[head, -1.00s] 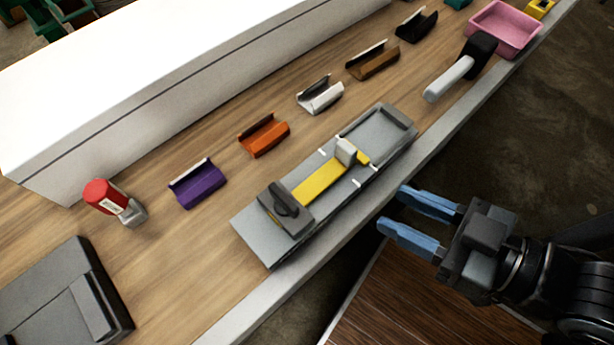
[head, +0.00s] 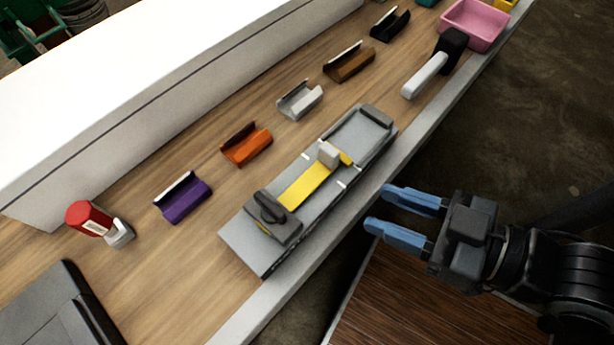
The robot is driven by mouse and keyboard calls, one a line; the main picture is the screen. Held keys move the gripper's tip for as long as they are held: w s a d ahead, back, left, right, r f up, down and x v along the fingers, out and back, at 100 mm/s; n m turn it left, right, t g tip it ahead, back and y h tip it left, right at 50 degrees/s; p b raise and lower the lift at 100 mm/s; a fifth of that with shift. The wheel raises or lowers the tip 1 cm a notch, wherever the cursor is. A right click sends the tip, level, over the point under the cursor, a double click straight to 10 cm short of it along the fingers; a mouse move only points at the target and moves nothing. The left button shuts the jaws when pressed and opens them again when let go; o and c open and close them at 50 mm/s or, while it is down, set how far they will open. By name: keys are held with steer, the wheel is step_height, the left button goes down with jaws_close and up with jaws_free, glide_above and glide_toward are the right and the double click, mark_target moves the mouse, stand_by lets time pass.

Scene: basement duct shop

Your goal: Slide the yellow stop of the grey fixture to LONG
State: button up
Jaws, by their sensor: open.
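The grey fixture (head: 246,247) lies along the front edge of the wooden bench, slanting up to the right. Its yellow stop (head: 304,187) is a flat yellow strip along the middle, with a light grey block (head: 328,154) at its upper right end. A dark clamp-like block with a knob (head: 272,213) sits at its lower left end. White marks show at the fixture's sides; no lettering is readable. My gripper (head: 376,208) has blue fingers, open and empty. It is to the right of the fixture, beyond the bench edge, apart from it.
A white-handled tool (head: 425,75) and pink bin (head: 474,24) are farther up right.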

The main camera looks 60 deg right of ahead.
mark_target(338, 156)
stand_by(0.3)
steer(key=w+d+t+h, duration=0.1)
steer(key=w+d+m+t+h, duration=0.1)
steer(key=w, duration=0.1)
steer(key=w+d+f+m+h+b, duration=0.1)
steer(key=shift+w+d+t+h, duration=0.15)
steer(key=shift+w+t+h, duration=0.15)
steer(key=shift+t+h, duration=0.1)
steer(key=shift+p+x, duration=0.7)
steer(key=shift+x, duration=3.05)
jaws_close()
